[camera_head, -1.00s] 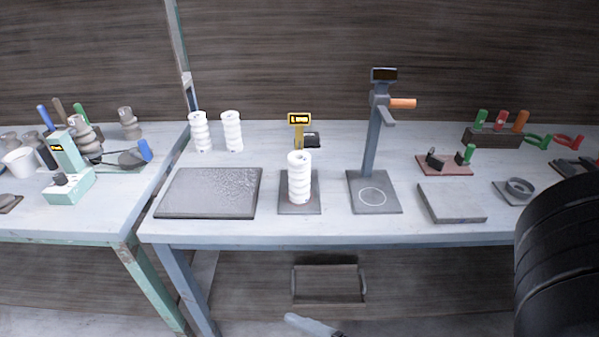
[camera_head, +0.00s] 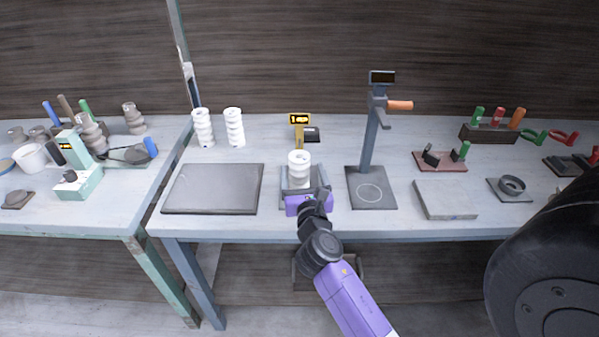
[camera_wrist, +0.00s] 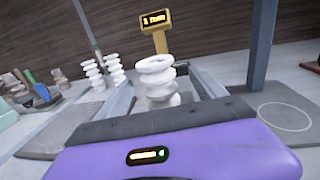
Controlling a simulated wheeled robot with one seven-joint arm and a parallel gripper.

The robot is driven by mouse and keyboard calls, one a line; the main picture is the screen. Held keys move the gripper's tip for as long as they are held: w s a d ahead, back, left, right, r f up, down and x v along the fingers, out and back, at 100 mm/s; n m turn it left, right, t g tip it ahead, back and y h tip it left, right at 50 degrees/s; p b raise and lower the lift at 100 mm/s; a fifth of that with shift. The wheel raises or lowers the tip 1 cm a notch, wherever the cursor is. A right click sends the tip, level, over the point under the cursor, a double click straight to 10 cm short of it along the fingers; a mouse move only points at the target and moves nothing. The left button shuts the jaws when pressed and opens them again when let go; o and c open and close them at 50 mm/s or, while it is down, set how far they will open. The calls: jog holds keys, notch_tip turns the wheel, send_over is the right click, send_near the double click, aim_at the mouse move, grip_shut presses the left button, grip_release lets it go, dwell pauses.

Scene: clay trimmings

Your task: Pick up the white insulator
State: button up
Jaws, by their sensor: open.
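A white ribbed insulator (camera_head: 299,167) stands upright on the grey plate of a small scale with a yellow display (camera_head: 299,119). My purple-bodied gripper (camera_head: 299,182) is in front of it, at the table's front edge, and partly hides its lower part and the plate. In the wrist view, the insulator (camera_wrist: 158,80) stands between my two spread grey fingers (camera_wrist: 160,88), with a gap visible on each side. The gripper is open and holds nothing.
Two more white insulators (camera_head: 203,128) (camera_head: 235,127) stand behind left. A dark flat slab (camera_head: 213,189) lies left of the scale. A tall grey post stand (camera_head: 370,150) with an orange handle rises close on the right. A grey block (camera_head: 446,199) lies further right.

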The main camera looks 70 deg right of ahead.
aim_at(298, 156)
jog(key=p+x, duration=0.1)
jog(key=x, duration=0.6)
jog(key=shift+w+a, duration=0.1)
jog(key=shift+a, duration=0.05)
grip_shut()
jog(key=shift+r, duration=0.1)
